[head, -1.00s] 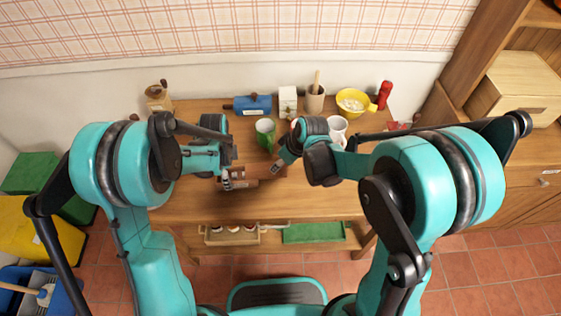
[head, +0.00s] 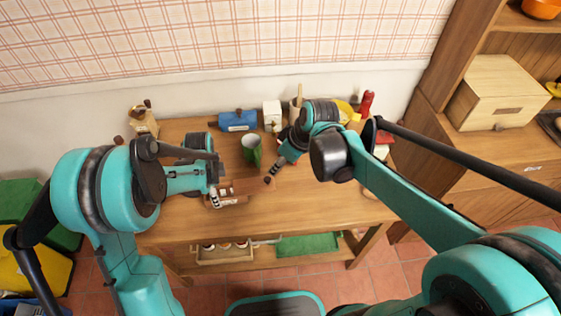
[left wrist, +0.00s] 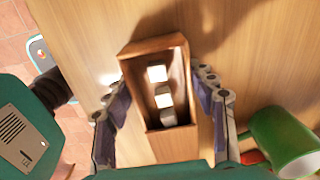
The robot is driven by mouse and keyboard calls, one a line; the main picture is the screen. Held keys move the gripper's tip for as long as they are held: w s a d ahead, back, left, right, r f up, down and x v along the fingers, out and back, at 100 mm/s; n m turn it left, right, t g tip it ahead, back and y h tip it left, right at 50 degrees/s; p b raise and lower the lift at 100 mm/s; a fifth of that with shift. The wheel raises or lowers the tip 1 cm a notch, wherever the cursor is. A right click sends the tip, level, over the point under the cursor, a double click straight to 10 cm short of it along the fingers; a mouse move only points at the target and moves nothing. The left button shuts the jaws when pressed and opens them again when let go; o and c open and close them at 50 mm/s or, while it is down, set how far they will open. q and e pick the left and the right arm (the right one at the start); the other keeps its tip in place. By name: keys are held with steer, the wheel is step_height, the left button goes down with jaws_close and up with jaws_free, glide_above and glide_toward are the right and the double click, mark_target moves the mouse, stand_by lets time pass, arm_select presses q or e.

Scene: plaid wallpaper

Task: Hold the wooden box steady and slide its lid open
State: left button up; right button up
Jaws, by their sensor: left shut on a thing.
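The brown wooden box (head: 232,200) is on the table in the head view. It also shows in the left wrist view (left wrist: 128,75), with its top open over much of its length and white cubes (left wrist: 163,98) inside. My left gripper (head: 215,196) is shut on the box, one finger along each long side; these fingers (left wrist: 165,105) show in the left wrist view. A paler panel (left wrist: 175,145) covers the box's near end; I cannot tell whether it is lid or end wall.
A green mug (head: 251,150) stands close behind the box. A blue item (head: 238,121), a white item (head: 272,115) and a red bottle (head: 367,103) line the table's back.

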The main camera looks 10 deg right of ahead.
arm_select(q)
steer(key=o, duration=1.3)
steer(key=shift+o, duration=0.2)
steer(key=shift+r, duration=0.1)
step_height(320, 180, up, 12)
steer(key=s+a+r+n+t, duration=0.2)
steer(key=s+r+n+t, duration=0.1)
steer(key=s+n, duration=0.5)
steer(key=s+a+r+n+t, duration=0.2)
steer(key=s+r+n+t, duration=0.1)
steer(key=s+n, duration=0.5)
steer(key=shift+a+r+n+t, duration=0.15)
steer(key=shift+r+n+t, duration=0.35)
steer(key=shift+n, duration=0.4)
arm_select(e)
steer(key=s+d+r+m+t+h, duration=0.2)
steer(key=s+d+m+t+h, duration=0.1)
steer(key=s+d+m, duration=0.6)
steer(key=s+d+t, duration=0.1)
steer(key=s, duration=0.2)
steer(key=shift+s+d, duration=0.25)
steer(key=shift+s, duration=0.05)
